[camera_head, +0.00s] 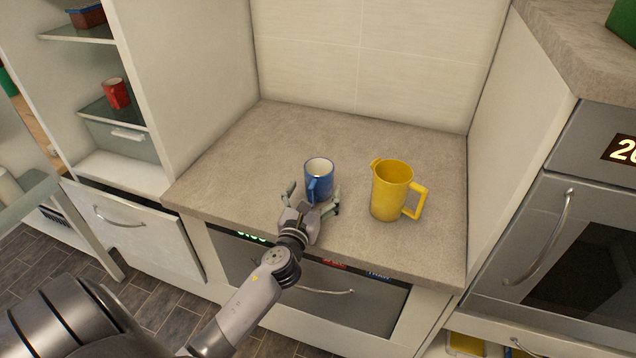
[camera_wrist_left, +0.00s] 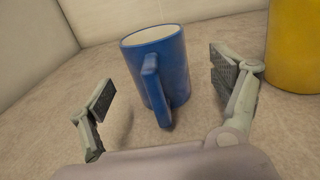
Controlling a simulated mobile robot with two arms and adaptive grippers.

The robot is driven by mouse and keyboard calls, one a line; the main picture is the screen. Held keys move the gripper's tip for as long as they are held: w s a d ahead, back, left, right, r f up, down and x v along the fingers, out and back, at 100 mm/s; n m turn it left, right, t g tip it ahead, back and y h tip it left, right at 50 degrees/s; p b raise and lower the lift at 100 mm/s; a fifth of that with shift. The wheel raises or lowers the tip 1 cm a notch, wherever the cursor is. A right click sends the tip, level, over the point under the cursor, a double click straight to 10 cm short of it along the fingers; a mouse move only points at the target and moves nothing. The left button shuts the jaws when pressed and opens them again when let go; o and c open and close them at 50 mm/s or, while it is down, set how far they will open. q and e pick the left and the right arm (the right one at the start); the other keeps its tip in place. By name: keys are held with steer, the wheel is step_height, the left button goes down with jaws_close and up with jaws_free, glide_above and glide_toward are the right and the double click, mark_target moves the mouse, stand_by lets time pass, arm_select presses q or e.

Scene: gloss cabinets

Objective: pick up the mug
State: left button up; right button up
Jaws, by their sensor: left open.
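A blue mug (camera_head: 318,178) with a white inside stands upright on the stone-look counter. My left gripper (camera_head: 313,197) is open at the mug's near side, its fingers spread to the left and right of it. In the left wrist view the mug (camera_wrist_left: 160,68) stands between and a little beyond the open fingers (camera_wrist_left: 165,90), with its handle facing the camera. Gaps show between the mug and both fingers, so it is not held. My right gripper is not in view.
A yellow pitcher (camera_head: 391,190) stands just right of the mug; it also shows at the right edge of the wrist view (camera_wrist_left: 295,45). The counter (camera_head: 250,150) is clear to the left and behind. Side panels and a back wall enclose it. A red mug (camera_head: 117,93) sits on a left shelf.

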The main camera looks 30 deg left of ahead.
mark_target(318, 180)
arm_select(q)
steer(key=x, duration=0.5)
steer(key=shift+a+f, duration=0.25)
steer(key=shift+f, duration=0.05)
steer(key=shift+c, duration=0.8)
steer(key=shift+r, duration=0.15)
steer(key=c, duration=1.5)
